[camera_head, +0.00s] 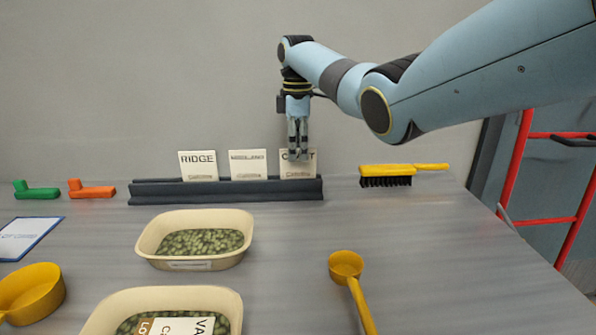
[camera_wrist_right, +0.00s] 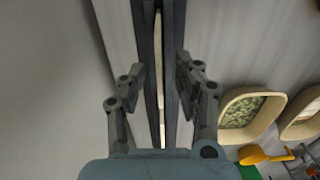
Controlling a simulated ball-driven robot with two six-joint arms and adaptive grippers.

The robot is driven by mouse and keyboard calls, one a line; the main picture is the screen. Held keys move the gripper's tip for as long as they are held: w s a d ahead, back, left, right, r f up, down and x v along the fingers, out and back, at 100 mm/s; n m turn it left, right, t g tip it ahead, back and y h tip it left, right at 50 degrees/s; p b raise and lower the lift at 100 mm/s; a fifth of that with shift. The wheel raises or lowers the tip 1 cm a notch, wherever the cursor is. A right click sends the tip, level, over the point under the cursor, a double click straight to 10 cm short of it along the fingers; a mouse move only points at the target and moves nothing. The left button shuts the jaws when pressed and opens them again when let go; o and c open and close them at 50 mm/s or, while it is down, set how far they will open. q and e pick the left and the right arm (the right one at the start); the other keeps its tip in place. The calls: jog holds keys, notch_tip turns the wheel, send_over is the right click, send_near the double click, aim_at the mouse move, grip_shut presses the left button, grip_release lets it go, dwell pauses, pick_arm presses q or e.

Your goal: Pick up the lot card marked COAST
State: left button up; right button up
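A white lot card (camera_head: 300,170) stands upright at the right end of a dark slotted rack (camera_head: 226,194). Its heading reads C…T, with the middle letters hidden by my right gripper. My right gripper (camera_head: 298,154) points down at the card's upper part. In the right wrist view, my right gripper (camera_wrist_right: 160,73) is open, with a finger on each side of the rack's slot and a thin pale card edge (camera_wrist_right: 160,60) between them. Contact with the card cannot be told. My left gripper is not in view.
A RIDGE card (camera_head: 198,165) and another card (camera_head: 248,164) stand in the rack. A yellow brush (camera_head: 388,171) lies to the right. Tubs of green pellets (camera_head: 153,231), a yellow scoop (camera_head: 346,264) and green and orange pieces (camera_head: 92,192) are around. Bench right of the scoop is clear.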

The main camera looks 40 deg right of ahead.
aim_at(298, 170)
notch_tip(298, 170, down, 3)
jog(key=shift+d+r, duration=0.1)
grip_shut()
jog(key=shift+r, duration=0.1)
dwell(0.3)
